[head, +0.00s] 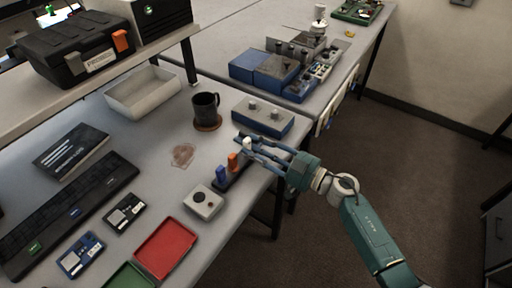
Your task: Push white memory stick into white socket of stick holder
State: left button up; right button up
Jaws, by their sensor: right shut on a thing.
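The stick holder (225,185) is a dark narrow strip near the table's right edge. A blue stick (222,173) and an orange stick (233,160) stand in it. The white memory stick (247,144) is at the far end of this row, between the fingertips of my right gripper (248,146). My right gripper is shut on it, reaching in from the right. The white socket is hidden by the stick and fingers, so I cannot tell how deep the stick sits. My left gripper is not in view.
A dark mug (205,105) stands on a brown coaster. A white box with a black knob (204,201) is beside the holder, near a red tray (166,247). The table middle is clear around a stain.

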jog(key=shift+s+f, duration=0.2)
jog(key=shift+f, duration=0.6)
jog(key=o, duration=0.9)
jog(key=shift+s+d, duration=0.1)
jog(key=shift+s+d+f, duration=0.1)
jog(key=shift+s+d, duration=0.05)
jog(key=shift+d, duration=0.05)
jog(key=v, duration=0.6)
jog(key=shift+d+r, duration=0.25)
jog(key=shift+r, duration=0.1)
jog(key=shift+s+d+r, duration=0.15)
jog(key=shift+s+d, duration=0.05)
jog(key=shift+d, duration=0.1)
